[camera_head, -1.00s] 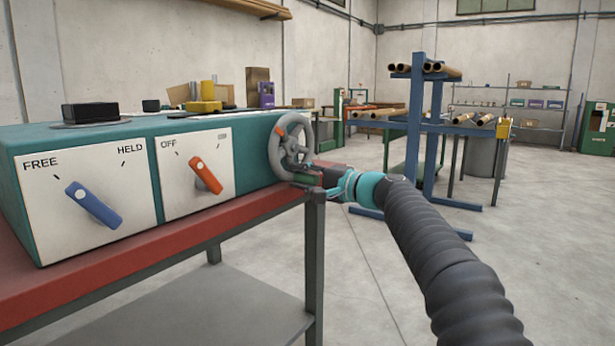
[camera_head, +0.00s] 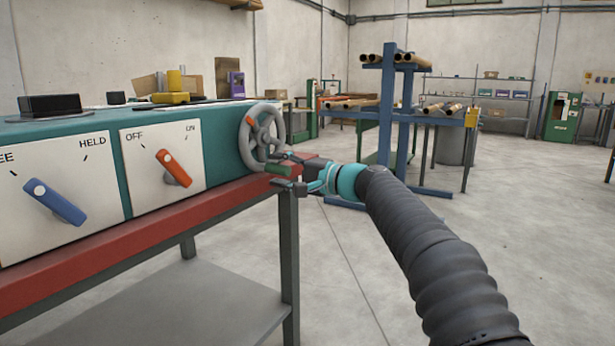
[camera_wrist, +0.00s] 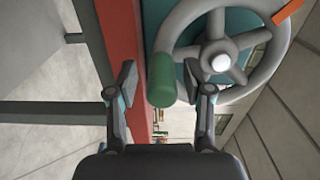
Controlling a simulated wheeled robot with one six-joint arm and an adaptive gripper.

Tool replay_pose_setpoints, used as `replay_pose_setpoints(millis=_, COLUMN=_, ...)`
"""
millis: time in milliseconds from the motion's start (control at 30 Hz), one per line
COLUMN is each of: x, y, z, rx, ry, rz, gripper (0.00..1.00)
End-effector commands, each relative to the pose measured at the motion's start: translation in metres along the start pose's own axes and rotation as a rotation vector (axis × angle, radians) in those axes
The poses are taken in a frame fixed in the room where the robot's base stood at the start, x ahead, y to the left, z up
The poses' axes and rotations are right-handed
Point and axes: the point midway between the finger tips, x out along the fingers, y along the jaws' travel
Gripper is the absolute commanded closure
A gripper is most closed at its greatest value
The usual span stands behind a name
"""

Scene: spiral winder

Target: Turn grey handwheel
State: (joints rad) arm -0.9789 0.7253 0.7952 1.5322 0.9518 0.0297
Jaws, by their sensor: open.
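The grey handwheel (camera_head: 279,130) is on the right end of the teal machine housing. It has spokes, an orange mark on its rim and a green handle (camera_head: 278,170) low on the rim. In the wrist view, the wheel (camera_wrist: 179,32) fills the upper right, with the green handle (camera_wrist: 161,80) pointing towards my gripper. My gripper (camera_head: 288,172) is open at the handle. In the wrist view, the fingers of my gripper (camera_wrist: 167,88) are on either side of the handle, with visible gaps.
The housing front has a blue knob (camera_head: 55,202) marked FREE/HELD and an orange knob (camera_head: 174,168) marked OFF/ON. The red bench edge (camera_head: 150,222) runs below. A blue rack (camera_head: 389,130) with brown tubes stands behind. The floor to the right is clear.

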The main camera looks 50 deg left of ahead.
Motion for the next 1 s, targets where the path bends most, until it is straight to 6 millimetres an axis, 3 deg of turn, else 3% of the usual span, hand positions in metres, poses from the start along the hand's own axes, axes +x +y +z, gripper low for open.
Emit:
replay_pose_setpoints(millis=300, x=-0.059, y=0.000, z=0.000, rx=0.000, ry=0.002, rz=0.001, gripper=0.49)
replay_pose_setpoints(millis=500, x=-0.086, y=0.002, z=0.000, rx=0.000, ry=0.001, rz=0.002, gripper=0.49)
replay_pose_setpoints(millis=1000, x=-0.098, y=0.002, z=0.001, rx=-0.001, ry=-0.001, rz=0.003, gripper=0.49)
